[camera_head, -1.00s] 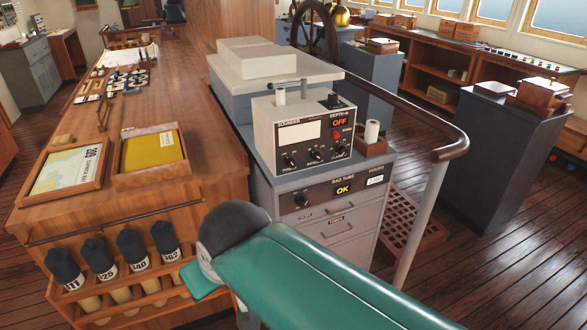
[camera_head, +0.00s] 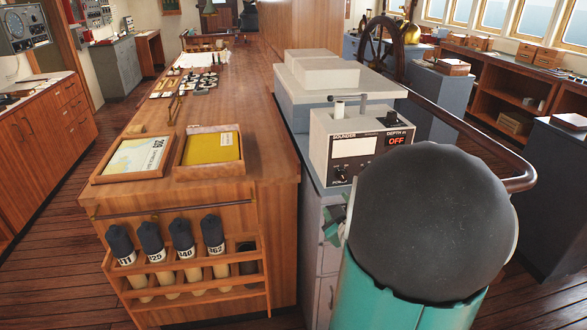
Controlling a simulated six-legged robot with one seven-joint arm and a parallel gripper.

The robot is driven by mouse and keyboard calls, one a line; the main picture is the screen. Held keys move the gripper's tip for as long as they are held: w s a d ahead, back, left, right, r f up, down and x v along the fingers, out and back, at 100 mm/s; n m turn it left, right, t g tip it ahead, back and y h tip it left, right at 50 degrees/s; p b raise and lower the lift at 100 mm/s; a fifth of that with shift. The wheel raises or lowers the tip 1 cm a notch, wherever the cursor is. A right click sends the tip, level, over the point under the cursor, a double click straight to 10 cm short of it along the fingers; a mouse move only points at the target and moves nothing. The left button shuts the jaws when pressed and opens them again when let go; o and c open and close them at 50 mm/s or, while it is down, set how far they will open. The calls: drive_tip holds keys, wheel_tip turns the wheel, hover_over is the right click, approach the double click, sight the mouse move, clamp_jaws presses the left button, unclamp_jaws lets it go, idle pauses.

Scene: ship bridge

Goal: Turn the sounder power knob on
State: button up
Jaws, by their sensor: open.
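The sounder (camera_head: 322,150) is a pale box with a black front panel on the grey cabinet (camera_head: 308,215), right of centre. Its red display (camera_head: 397,140) reads OFF under "DEPTH m". One dark front knob (camera_head: 341,173) shows at the panel's lower left. A dark knob (camera_head: 391,119) stands on the box's top right. My arm's large dark round joint and green link cover the panel's lower right, so any knobs there are hidden. I cannot tell which knob is the power knob. My gripper is not clearly visible; only a small teal and grey arm part shows left of the joint.
A wooden chart counter (camera_head: 225,110) stands left of the sounder, with framed trays and a rack (camera_head: 190,285) of dark-capped rolls at its front. A curved handrail (camera_head: 515,182) passes right of my arm. Open plank floor (camera_head: 60,270) lies to the left.

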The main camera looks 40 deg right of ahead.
drive_tip(key=t+h, duration=0.1)
drive_tip(key=t, duration=0.1)
approach(344, 179)
drive_tip(key=x, duration=0.8)
drive_tip(key=shift+w+d, duration=0.15)
drive_tip(key=shift+w, duration=0.2)
drive_tip(key=c, duration=1)
